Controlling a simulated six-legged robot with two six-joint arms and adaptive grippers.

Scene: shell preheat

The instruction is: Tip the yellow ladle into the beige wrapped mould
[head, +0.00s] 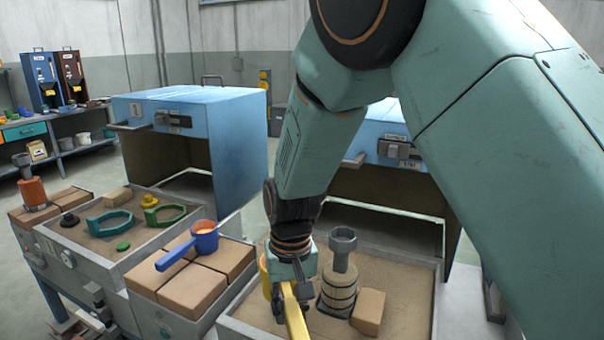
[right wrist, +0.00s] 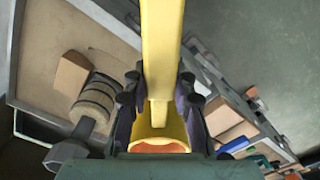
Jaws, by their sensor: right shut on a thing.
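My right gripper (head: 290,278) is shut on the handle of the yellow ladle (head: 295,315), over the near sand tray. In the right wrist view the fingers (right wrist: 158,100) close on both sides of the handle, and orange shows inside the yellow bowl (right wrist: 172,128). In the head view the bowl is mostly hidden behind my gripper. The beige wrapped mould (head: 337,292) stands upright in the tray just right of the gripper, with a grey cup (head: 343,242) on top. It also shows in the right wrist view (right wrist: 97,97). Ladle and mould look apart. My left gripper is out of view.
A tan block (head: 368,308) sits right of the mould. A blue ladle (head: 190,246) with orange contents rests on bricks (head: 180,290) to the left. Blue open-fronted ovens (head: 190,105) stand behind. An orange mould (head: 33,190) stands far left.

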